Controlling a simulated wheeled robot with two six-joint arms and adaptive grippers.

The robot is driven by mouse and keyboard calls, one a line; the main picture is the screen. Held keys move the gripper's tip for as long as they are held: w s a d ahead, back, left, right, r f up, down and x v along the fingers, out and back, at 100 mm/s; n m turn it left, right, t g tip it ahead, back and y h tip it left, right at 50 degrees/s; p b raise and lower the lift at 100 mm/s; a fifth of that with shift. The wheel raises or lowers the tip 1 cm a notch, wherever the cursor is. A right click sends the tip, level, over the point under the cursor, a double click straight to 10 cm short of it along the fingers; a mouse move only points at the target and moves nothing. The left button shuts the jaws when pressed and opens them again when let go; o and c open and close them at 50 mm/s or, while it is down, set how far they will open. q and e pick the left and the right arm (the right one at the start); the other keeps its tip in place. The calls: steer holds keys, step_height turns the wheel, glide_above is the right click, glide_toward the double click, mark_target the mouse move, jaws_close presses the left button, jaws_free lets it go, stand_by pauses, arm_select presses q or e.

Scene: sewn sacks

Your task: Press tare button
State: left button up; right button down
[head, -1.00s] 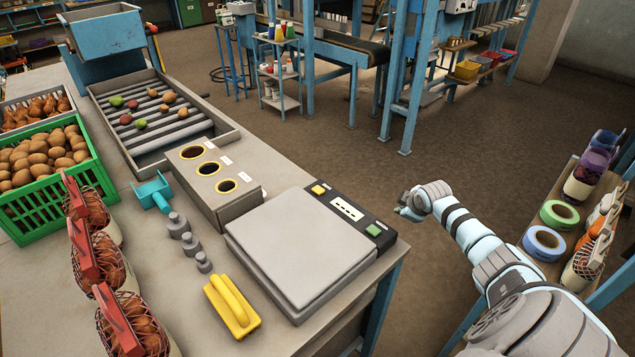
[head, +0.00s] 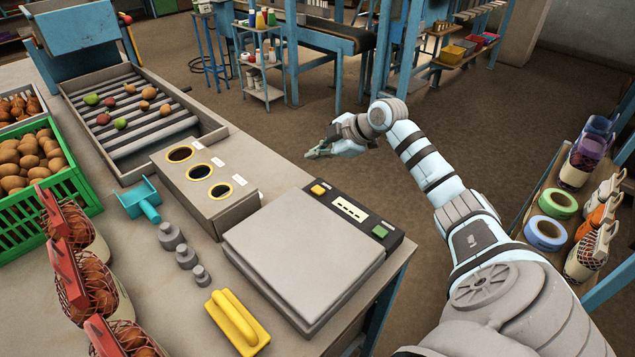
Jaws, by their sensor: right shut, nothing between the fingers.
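The scale has a flat grey weighing plate (head: 300,255) and a dark control panel along its far right edge. On the panel are a yellow button (head: 319,190), a pale display (head: 350,209) and a green button (head: 380,231). I cannot read their labels, so I cannot tell which is tare. My right gripper (head: 318,153) is shut and empty. In the picture it appears just above the yellow button, apart from the panel. My left gripper is not in view.
A sorting box with three round holes (head: 204,190) stands beside the scale. Several grey weights (head: 186,256), a yellow-handled block (head: 238,320) and a blue scoop (head: 141,200) lie on the bench. A green crate of brown produce (head: 40,180) is at left. The plate is empty.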

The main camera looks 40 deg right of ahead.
steer(key=b, duration=0.7)
glide_above(317, 191)
step_height(317, 191, down, 8)
steer(key=shift+s+r, duration=0.1)
steer(key=shift+r, duration=0.15)
steer(key=shift+f, duration=0.7)
steer(key=shift+f+b, duration=0.3)
steer(key=shift+f, duration=0.1)
steer(key=shift+f, duration=0.5)
stand_by(0.6)
steer(key=shift+r, duration=0.1)
steer(key=shift+r+p, duration=0.7)
steer(key=shift+r, duration=0.15)
